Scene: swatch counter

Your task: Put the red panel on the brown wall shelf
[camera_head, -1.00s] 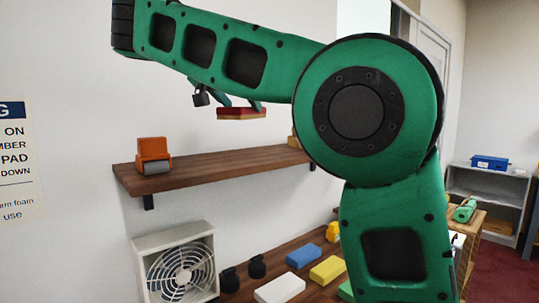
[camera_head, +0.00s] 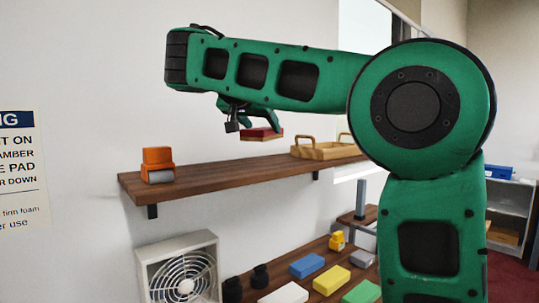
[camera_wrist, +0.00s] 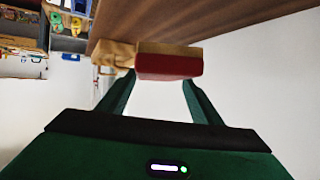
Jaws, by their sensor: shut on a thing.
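The red panel (camera_head: 262,133), red on top with a tan underside, hangs in my gripper (camera_head: 258,118) a little above the brown wall shelf (camera_head: 225,173). In the wrist view my gripper (camera_wrist: 160,82) is shut on the panel (camera_wrist: 168,67), between its two green fingers. The shelf's wood surface (camera_wrist: 185,20) lies beyond the panel in that view. In the head view a gap of wall shows between panel and shelf.
An orange tape-dispenser-like object (camera_head: 157,160) stands at the shelf's left end. A wooden tray with handles (camera_head: 326,151) stands at its right. The shelf between them is clear. Below, a counter holds a white fan (camera_head: 180,275) and several coloured blocks.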

